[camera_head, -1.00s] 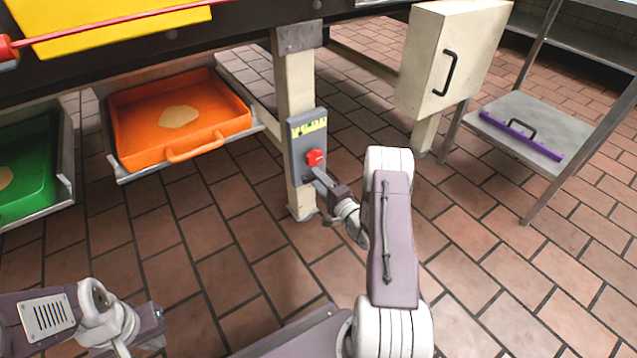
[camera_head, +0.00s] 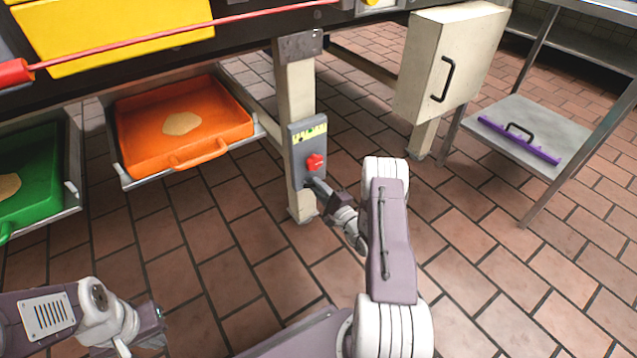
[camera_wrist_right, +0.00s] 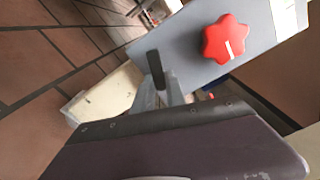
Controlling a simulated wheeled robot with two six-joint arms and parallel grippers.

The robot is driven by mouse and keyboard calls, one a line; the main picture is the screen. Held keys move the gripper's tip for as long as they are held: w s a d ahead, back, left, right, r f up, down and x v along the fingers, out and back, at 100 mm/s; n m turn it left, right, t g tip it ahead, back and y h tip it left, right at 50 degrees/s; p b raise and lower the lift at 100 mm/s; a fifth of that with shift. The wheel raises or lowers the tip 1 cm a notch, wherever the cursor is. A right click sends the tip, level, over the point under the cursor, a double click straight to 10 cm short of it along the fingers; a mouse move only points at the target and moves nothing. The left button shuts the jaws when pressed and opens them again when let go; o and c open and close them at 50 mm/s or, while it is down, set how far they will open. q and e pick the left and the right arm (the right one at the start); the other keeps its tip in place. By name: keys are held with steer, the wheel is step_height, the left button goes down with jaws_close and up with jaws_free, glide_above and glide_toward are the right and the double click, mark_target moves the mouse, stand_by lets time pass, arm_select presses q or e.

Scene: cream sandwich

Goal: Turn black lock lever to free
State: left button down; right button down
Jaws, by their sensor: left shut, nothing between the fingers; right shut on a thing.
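The grey panel (camera_head: 300,172) is mounted on a cream table leg, with a red star-shaped knob (camera_head: 315,162) on it. The knob also shows in the right wrist view (camera_wrist_right: 225,42). The black lock lever (camera_wrist_right: 156,68) stands out from the panel beside the knob in the right wrist view. My right gripper (camera_head: 313,185) is at the panel's lower part, below the red knob. It is shut on the lever; its fingers (camera_wrist_right: 165,98) partly hide the lever's lower part. My left gripper (camera_head: 158,320) is shut and empty, low at the left, far from the panel.
An orange tray (camera_head: 215,109) and a green tray (camera_head: 62,182) sit under the table at the left. A cream cabinet (camera_head: 425,65) with a black handle is at the upper right. A purple bar (camera_head: 540,152) lies on a metal shelf (camera_head: 500,108). The tiled floor between is clear.

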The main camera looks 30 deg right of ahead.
steer(key=shift+s+a+f+m+p, duration=0.1)
steer(key=shift+a+f+m+p, duration=0.3)
steer(key=shift+m+p, duration=0.9)
steer(key=shift+a+f+m+p, duration=0.35)
steer(key=shift+a+m+p, duration=0.05)
steer(key=shift+m, duration=1.85)
steer(key=shift+s+a+f+m+p, duration=0.1)
steer(key=shift+a+f+m+p, duration=0.3)
steer(key=shift+m+p, duration=0.9)
steer(key=shift+m+b, duration=0.45)
steer(key=shift+m, duration=0.1)
steer(key=c, duration=1.4)
jaws_free()
steer(key=shift+o, duration=0.2)
steer(key=s+p, duration=0.5)
steer(key=s, duration=0.4)
steer(key=shift+d, duration=0.35)
